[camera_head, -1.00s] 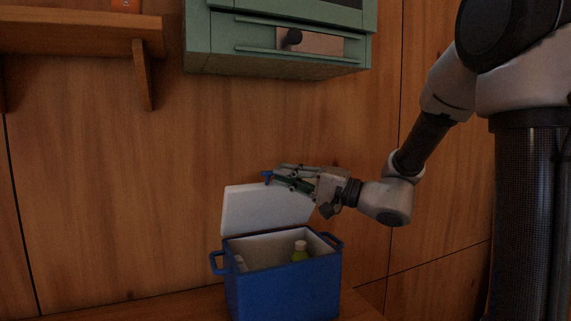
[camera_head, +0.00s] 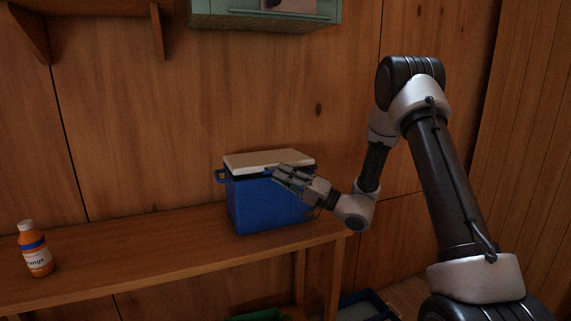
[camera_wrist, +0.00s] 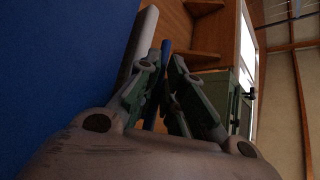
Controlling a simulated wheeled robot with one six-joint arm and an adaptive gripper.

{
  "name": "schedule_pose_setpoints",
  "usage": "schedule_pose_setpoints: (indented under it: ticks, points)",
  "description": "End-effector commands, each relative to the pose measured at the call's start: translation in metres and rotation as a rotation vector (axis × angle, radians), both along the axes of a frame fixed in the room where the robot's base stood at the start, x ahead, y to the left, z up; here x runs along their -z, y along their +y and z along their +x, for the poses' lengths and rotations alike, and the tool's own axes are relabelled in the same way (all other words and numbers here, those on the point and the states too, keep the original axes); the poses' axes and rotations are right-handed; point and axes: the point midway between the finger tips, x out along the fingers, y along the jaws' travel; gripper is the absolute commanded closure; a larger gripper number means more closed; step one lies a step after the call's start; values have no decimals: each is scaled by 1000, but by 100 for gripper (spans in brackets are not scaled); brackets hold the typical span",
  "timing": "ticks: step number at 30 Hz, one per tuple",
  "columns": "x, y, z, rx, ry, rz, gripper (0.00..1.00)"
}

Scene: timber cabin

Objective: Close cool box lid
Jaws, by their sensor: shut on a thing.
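The blue cool box (camera_head: 265,205) stands on the wooden bench. Its white lid (camera_head: 268,160) lies over the opening, flat or nearly so. A dark line shows under the lid's front edge, and I cannot tell whether the lid is fully seated. My gripper (camera_head: 274,172) is at the lid's front edge, shut on the blue lid handle, mostly hidden by the fingers. In the wrist view my gripper (camera_wrist: 166,65) has the blue lid handle (camera_wrist: 165,48) between its fingertips. The box's blue front fills the left there, with the pale lid edge (camera_wrist: 143,40) beside it.
An orange bottle (camera_head: 36,250) with a white cap stands on the bench (camera_head: 150,248) at the left. The bench between bottle and box is clear. A green cabinet (camera_head: 270,17) hangs above. A blue bin (camera_head: 362,307) is on the floor below right.

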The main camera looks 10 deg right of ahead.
Motion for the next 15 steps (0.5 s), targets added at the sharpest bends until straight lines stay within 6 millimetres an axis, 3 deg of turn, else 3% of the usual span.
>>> schedule_pose_setpoints:
  ticks: [6, 15]
  points:
    - [17, 1, 6, 0, -70, 14, 100]
    - [24, 1, 8, -1, -96, 18, 100]
